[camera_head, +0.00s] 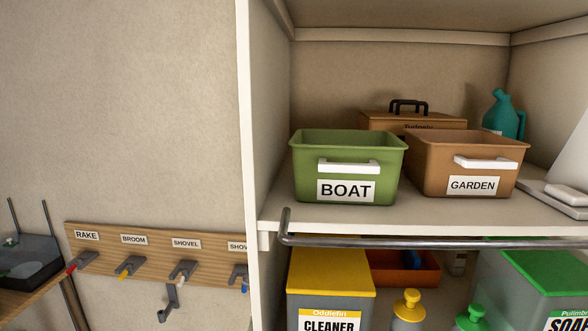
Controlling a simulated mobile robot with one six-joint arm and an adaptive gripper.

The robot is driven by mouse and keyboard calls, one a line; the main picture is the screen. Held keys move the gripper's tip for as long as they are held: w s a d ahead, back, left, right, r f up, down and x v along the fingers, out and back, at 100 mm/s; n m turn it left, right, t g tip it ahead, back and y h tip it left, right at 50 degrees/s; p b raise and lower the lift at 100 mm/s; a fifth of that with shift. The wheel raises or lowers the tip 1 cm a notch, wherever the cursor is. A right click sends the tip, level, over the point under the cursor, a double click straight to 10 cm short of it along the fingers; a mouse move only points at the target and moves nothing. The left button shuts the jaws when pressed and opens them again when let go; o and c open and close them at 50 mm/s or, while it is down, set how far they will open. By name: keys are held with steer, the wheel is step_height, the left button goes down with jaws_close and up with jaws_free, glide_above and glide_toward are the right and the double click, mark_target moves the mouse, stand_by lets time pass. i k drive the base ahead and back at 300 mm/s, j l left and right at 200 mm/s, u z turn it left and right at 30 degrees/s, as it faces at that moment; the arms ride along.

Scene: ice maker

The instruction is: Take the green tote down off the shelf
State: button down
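The green tote (302,163) is an open-topped bin with a white front handle (348,167) and a white label reading BOAT. It stands upright on the white shelf (330,213), near the left side panel and close to the front edge. Its inside shows only as a strip of green wall under the rim, so I cannot tell what it holds. My gripper is not in this view.
A brown GARDEN tote (432,178) stands close on the right. A brown toolbox (398,121) and teal jug (506,118) are behind. A metal rail (430,243) runs below the shelf's front edge. A yellow-lidded CLEANER box (330,280) is below; tool hooks (128,255) are at left.

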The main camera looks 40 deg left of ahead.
mark_target(352, 167)
steer(key=u, duration=1.55)
steer(key=i+l+u, duration=0.1)
steer(key=l, duration=0.35)
steer(key=i+l+u, duration=0.1)
steer(key=l, duration=0.4)
